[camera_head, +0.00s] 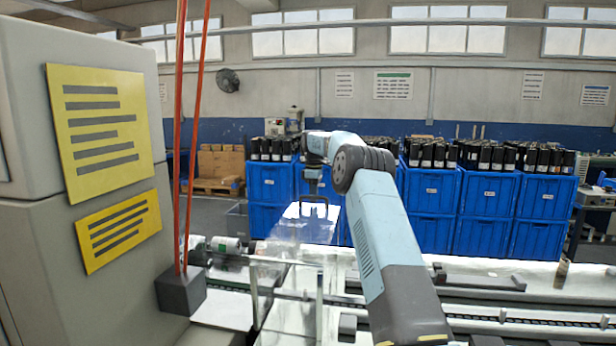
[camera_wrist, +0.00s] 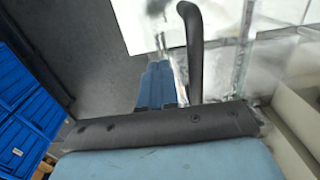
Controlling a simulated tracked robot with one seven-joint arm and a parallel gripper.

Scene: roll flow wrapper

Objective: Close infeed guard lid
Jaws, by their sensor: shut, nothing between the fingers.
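The infeed guard lid (camera_head: 306,228) is a clear panel in the head view, standing raised and tilted behind the clear-walled infeed. A dark arched handle (camera_head: 326,203) sits near its upper edge. My gripper (camera_head: 313,188) points down at the handle, very close to it; contact cannot be told. In the wrist view, the blue fingers (camera_wrist: 156,88) are together and empty. The dark handle (camera_wrist: 194,48) passes just right of them, in front of a bright surface. The handle's lower end is hidden behind my gripper's body.
A grey machine cabinet (camera_head: 35,240) with yellow signs stands at left. A conveyor (camera_head: 530,318) runs to the right. Blue crates (camera_head: 430,190) with dark bottles stand behind. Rolls (camera_head: 225,244) lie left of the lid.

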